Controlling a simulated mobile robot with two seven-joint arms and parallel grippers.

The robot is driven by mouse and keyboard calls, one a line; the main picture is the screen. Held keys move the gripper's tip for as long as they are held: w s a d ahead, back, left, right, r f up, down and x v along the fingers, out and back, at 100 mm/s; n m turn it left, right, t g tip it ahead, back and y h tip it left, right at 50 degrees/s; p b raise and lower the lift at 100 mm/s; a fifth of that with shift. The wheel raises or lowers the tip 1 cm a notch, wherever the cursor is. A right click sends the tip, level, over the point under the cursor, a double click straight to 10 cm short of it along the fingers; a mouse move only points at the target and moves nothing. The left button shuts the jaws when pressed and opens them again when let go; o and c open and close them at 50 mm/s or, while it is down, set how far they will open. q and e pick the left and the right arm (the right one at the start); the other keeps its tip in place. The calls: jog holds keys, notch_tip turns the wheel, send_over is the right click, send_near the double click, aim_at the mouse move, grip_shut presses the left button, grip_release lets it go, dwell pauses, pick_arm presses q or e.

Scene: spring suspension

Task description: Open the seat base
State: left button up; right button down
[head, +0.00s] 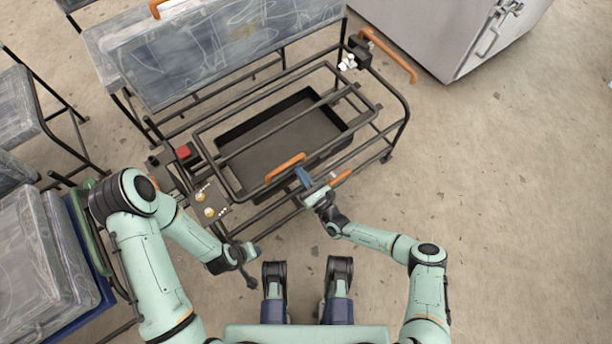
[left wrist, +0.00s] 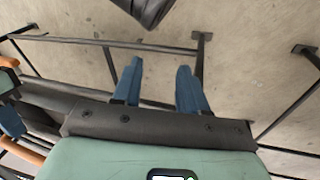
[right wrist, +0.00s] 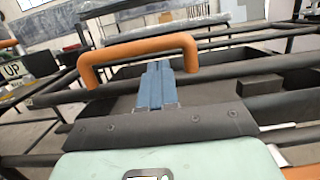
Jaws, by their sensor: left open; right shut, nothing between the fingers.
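The seat base is a dark tubular frame (head: 357,94) around a black tray (head: 325,128), with an orange handle (head: 285,168) on its near bar. The handle also shows large in the right wrist view (right wrist: 135,46). My right gripper (head: 302,174) is beside the handle; its blue fingers (right wrist: 158,68) are shut and empty, between the handle's legs as seen there. Whether they reach under its bar I cannot tell. My left gripper is low at the near left of the frame in the head view; its fingers are open and empty in the left wrist view (left wrist: 158,76).
A grey slab (head: 220,50) stands behind the frame. A panel with buttons (head: 210,203) and a red block (head: 183,152) are at the frame's left. Another orange handle (head: 388,55) juts out at the right. A grey cabinet (head: 445,30) stands back right. The floor at right is clear.

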pick_arm(q)
jog(key=shift+w+d+r, duration=0.25)
jog(key=shift+w+r, duration=0.3)
jog(key=shift+w, duration=0.25)
jog(key=shift+r, duration=0.1)
